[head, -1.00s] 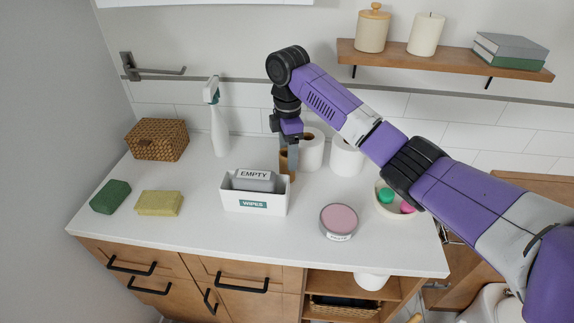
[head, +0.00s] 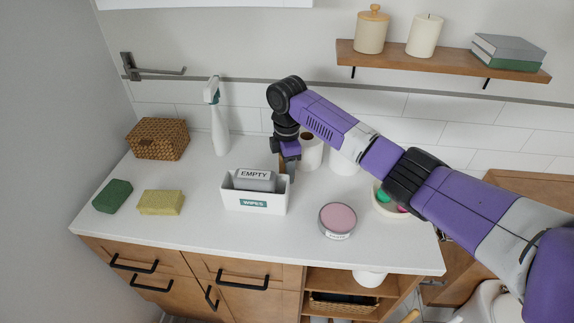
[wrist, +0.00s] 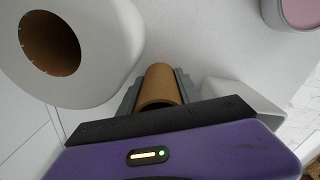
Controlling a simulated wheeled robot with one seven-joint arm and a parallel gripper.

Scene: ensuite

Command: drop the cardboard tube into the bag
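The cardboard tube (wrist: 160,86) is brown and hollow. In the wrist view it lies between the two grey fingers of my gripper (wrist: 158,98), one on each side. In the head view my gripper (head: 291,174) is low over the counter, just behind the white wipes box, and only a brown sliver of the tube (head: 281,160) shows beside it. The fingers look spread around the tube, and firm contact is not visible. I see no bag in either view.
The wipes box (head: 254,204), with a grey "EMPTY" block, stands right in front of the gripper. White paper rolls (head: 311,154) stand close to its right. A spray bottle (head: 219,130) is at left, a round pink-topped tin (head: 338,219) at right.

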